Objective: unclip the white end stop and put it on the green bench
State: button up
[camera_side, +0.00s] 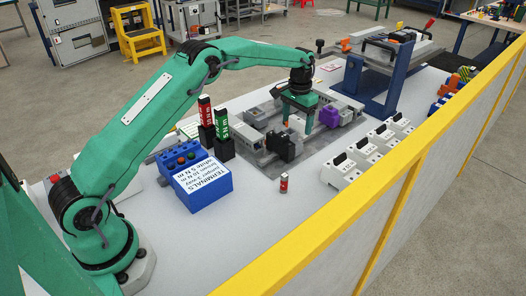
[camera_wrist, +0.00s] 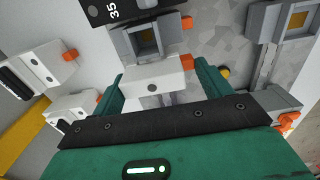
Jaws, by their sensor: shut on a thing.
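In the side view my gripper (camera_side: 296,125) points down among the grey parts in the middle of the table. The end stop is hard to make out there, and I cannot tell whether it is still on its rail. A green-framed table (camera_side: 371,3) stands far back; I cannot tell whether it is the green bench.
A purple block (camera_side: 329,117) and a black block (camera_side: 284,147) flank my gripper. Several white parts (camera_side: 362,150) line the right side. A blue terminals box (camera_side: 203,184), dark upright holders and a small red can (camera_side: 284,183) stand in front. A yellow-topped barrier (camera_side: 330,225) borders the table.

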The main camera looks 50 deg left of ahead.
aim_at(298, 118)
jog(key=shift+r, duration=0.6)
jog(key=shift+r, duration=0.15)
notch_tip(298, 118, up, 9)
jog(key=s+d+r, duration=0.3)
jog(key=s+d, duration=1.3)
jog(key=d, duration=0.3)
jog(key=s+d+f, duration=0.1)
jog(key=s+d, duration=0.1)
jog(key=s, duration=0.8)
jog(key=s+d+f, duration=0.2)
jog(key=s, duration=0.7)
jog(key=f, duration=0.5)
jog(key=shift+s+d, duration=0.15)
jog(key=shift+s, duration=0.2)
